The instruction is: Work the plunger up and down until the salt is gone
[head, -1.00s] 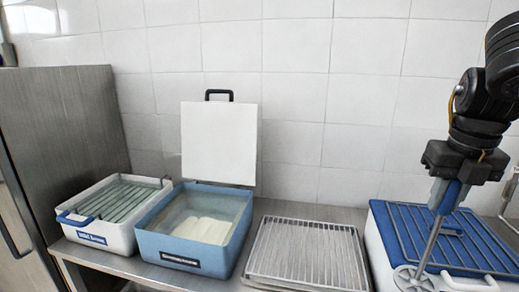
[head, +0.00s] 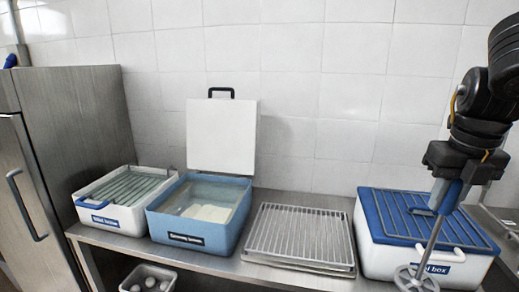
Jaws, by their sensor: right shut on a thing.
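My right gripper (head: 447,185) is shut on the blue handle of a plunger (head: 433,245), at the right. The plunger hangs slightly tilted, its round perforated disc low in front of the white box. The blue tub (head: 190,238) stands open on the bench, its white lid (head: 222,135) raised behind it. It holds liquid with pale material (head: 207,212) in it; whether this is salt I cannot tell. The plunger is well to the right of the tub and apart from it. My left gripper is not in view.
A white tub (head: 112,216) with a slatted rack stands left of the blue tub. Wire racks (head: 303,234) lie to its right. A white box with blue lid (head: 388,215) stands behind the plunger. A steel cabinet (head: 75,125) is at left. A bin (head: 148,272) sits below.

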